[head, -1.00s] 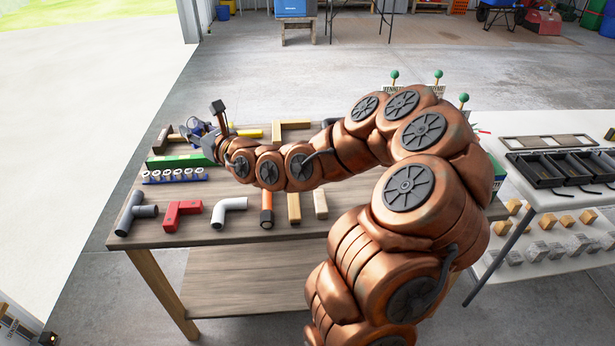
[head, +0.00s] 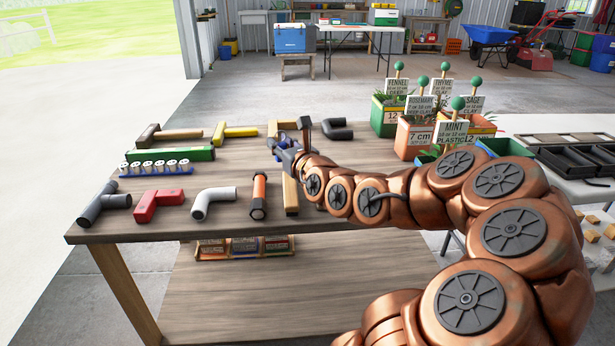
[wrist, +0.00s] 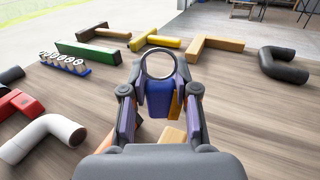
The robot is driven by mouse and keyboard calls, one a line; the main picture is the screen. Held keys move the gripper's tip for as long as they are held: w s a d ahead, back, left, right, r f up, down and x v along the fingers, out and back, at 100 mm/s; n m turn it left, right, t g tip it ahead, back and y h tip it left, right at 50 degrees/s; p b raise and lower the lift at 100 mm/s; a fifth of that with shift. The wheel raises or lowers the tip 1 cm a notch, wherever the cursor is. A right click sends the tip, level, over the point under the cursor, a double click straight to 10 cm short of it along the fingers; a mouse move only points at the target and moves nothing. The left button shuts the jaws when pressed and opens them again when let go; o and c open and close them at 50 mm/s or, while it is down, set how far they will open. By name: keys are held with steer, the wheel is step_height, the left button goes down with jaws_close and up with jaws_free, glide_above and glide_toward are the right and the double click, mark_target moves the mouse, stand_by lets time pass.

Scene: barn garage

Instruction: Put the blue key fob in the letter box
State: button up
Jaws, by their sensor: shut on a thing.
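My gripper (wrist: 160,108) is shut on the blue key fob (wrist: 160,98), whose metal ring (wrist: 158,52) stands up above the fingers in the wrist view. The fob is held above the wooden workbench (head: 240,285). In the head view my gripper (head: 278,148) is over the back middle of the bench; the fob is too small and covered there to make out surely. I cannot make out a letter box in either view.
A blue rack (head: 155,170) holds small white items. Labelled plant pots (head: 415,138) stand at the bench's right. Open concrete floor lies left.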

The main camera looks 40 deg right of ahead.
steer(key=shift+s+d+f+h+b, duration=0.4)
steer(key=shift+s+d+f+b, duration=0.2)
steer(key=shift+s+d+f, duration=0.25)
steer(key=p, duration=0.3)
steer(key=shift+w+d+r+m, duration=0.3)
steer(key=shift+w+d, duration=0.05)
steer(key=shift+d, duration=0.05)
steer(key=w+d+p, duration=0.1)
steer(key=p, duration=0.4)
steer(key=shift+d+f, duration=0.15)
steer(key=shift+d+p, duration=0.15)
steer(key=shift+p, duration=0.55)
steer(key=w+d, duration=0.2)
steer(key=d, duration=0.1)
steer(key=shift+w+d+f+p, duration=0.25)
steer(key=shift+f+p, duration=0.05)
steer(key=shift+f, duration=0.05)
steer(key=w+d, duration=0.1)
steer(key=d, duration=0.1)
steer(key=w+d, duration=0.1)
steer(key=d, duration=0.1)
steer(key=w+d+f, duration=0.1)
steer(key=w+d, duration=0.1)
steer(key=d, duration=0.1)
steer(key=shift+w, duration=0.1)
steer(key=shift+w+d, duration=0.25)
steer(key=shift+w, duration=0.05)
steer(key=shift+f, duration=1.7)
steer(key=shift+f, duration=0.15)
